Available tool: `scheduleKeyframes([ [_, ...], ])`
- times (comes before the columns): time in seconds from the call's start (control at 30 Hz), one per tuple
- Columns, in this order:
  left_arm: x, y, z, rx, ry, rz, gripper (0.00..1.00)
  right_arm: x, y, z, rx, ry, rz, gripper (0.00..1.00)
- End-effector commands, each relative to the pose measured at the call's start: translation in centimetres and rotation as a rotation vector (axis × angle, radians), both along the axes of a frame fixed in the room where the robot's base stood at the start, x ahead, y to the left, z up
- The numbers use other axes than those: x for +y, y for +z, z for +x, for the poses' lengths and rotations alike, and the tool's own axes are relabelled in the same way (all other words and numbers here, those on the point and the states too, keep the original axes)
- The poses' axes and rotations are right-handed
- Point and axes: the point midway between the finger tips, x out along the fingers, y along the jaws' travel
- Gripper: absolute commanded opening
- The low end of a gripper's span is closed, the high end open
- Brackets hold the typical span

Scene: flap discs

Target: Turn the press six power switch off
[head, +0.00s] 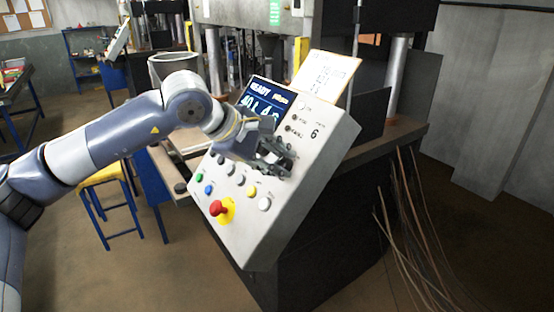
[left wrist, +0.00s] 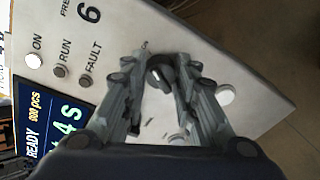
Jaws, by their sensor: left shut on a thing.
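The grey control panel (head: 318,140) carries a large 6 and tilts on the press front. My left gripper (head: 272,163) is at the middle of its right half and hides the switch there in the head view. In the left wrist view the power switch (left wrist: 160,73), a black rotary knob, sits between the two fingers of my left gripper (left wrist: 160,85), which is shut on it. A small light mark shows on the knob; I cannot tell which position it points to. The ON lamp (left wrist: 34,60) looks white; the RUN and FAULT lamps are dark. My right gripper is out of view.
The panel screen (head: 262,103) reads READY. A red emergency button (head: 221,209) and several coloured buttons are below my gripper. A paper sheet (head: 326,74) stands behind the panel. Cables (head: 408,215) hang at the right. A yellow-topped stool (head: 105,177) is at the left.

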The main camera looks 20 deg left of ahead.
Motion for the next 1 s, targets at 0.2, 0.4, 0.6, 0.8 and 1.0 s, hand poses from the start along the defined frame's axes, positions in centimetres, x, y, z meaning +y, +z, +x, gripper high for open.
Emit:
scheduleKeyframes([
  [0.2, -0.1, -0.3, 0.0, 0.025, 0.030, -0.032, 0.03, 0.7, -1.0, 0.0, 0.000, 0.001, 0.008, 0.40],
  [0.4, -0.1, -0.5, 0.0, 0.082, 0.110, -0.106, 0.03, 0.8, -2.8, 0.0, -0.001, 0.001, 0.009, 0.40],
  [0.6, -0.1, -0.4, 0.1, 0.164, 0.223, -0.214, 0.03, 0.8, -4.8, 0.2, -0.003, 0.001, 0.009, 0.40],
  [0.8, 0.0, -0.3, 0.1, 0.257, 0.347, -0.330, 0.03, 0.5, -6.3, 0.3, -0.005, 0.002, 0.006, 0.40],
  [1.0, 0.0, -0.2, 0.1, 0.341, 0.464, -0.439, 0.03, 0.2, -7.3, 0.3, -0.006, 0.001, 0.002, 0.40],
])
